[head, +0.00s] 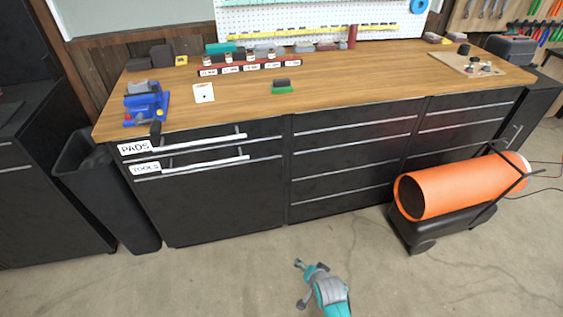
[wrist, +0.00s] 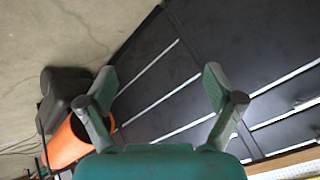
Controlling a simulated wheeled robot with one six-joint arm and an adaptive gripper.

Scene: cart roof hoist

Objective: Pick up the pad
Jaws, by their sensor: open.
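A small block with a dark top and green base (head: 282,86) lies on the wooden workbench top (head: 340,80), near the middle; it looks like the pad, though I cannot tell for sure. My gripper (head: 303,284) is low in front of the bench, over the concrete floor, well away from the block. In the wrist view my gripper (wrist: 160,85) has its two fingers spread with nothing between them, facing black drawer fronts. The block is not in the wrist view.
A blue tool (head: 146,106) and a white card (head: 204,93) lie left on the bench. A labelled rack (head: 248,68) stands behind the block. An orange cylindrical heater (head: 450,187) stands on the floor at right. A black bin (head: 105,190) stands left. Floor in front is clear.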

